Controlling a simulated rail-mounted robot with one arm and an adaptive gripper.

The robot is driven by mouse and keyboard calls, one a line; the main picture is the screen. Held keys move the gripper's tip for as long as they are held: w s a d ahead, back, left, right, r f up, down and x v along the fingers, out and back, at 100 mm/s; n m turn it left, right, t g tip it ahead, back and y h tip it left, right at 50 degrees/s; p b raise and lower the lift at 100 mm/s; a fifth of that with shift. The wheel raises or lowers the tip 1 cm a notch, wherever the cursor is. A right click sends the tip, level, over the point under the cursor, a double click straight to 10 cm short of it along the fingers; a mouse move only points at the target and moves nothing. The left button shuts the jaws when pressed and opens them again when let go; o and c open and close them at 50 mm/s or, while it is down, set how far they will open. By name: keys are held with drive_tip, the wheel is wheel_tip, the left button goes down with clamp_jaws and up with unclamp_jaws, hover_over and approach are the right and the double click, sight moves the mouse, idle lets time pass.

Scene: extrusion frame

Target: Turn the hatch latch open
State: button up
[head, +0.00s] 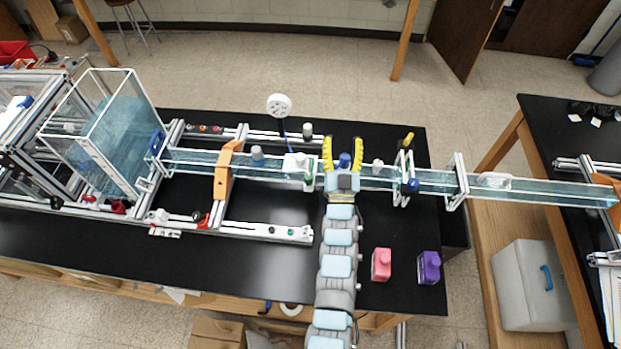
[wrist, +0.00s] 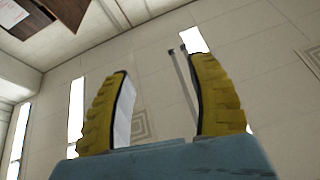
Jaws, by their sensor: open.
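My gripper (head: 343,142) is in the head view over the long clear channel (head: 440,181), its two yellow fingers spread apart. In the wrist view my gripper (wrist: 160,66) is open with nothing between the fingers. A blue knob (head: 345,160) shows between the fingers in the head view; I cannot tell whether they touch it. I cannot tell for certain which part is the hatch latch. A white oval fitting (head: 494,180) sits on the channel to the right. A blue knob (head: 411,185) and a yellow-tipped handle (head: 408,139) are at the white frame right of my gripper.
A pink bottle (head: 381,265) and a purple bottle (head: 428,268) stand on the black bench (head: 270,265), right of my arm. A round white gauge (head: 279,105) rises behind the channel. An orange bracket (head: 222,180) crosses it at left. A clear tank (head: 120,140) stands far left.

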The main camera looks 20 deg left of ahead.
drive_tip(key=w+a+f+m+g+h+b, duration=0.1)
drive_tip(key=w+f+m+g+h+b, duration=0.2)
drive_tip(key=w, duration=0.6)
drive_tip(key=w+a+f+m+g+h+b, duration=0.1)
drive_tip(key=w+a+m+g+h, duration=0.15)
drive_tip(key=w+g, duration=0.45)
drive_tip(key=m+g+h+b, duration=0.2)
drive_tip(key=m+g+b, duration=0.2)
drive_tip(key=m+g, duration=0.7)
approach(309, 176)
drive_tip(key=shift+n+g, duration=0.6)
drive_tip(key=shift+n, duration=0.05)
drive_tip(key=f+p, duration=0.1)
drive_tip(key=f, duration=0.6)
drive_tip(key=w+f+p, duration=0.1)
drive_tip(key=f, duration=0.2)
drive_tip(key=shift+d+f+p, duration=0.15)
drive_tip(key=shift+d+p, duration=0.05)
drive_tip(key=shift+p, duration=0.1)
clamp_jaws()
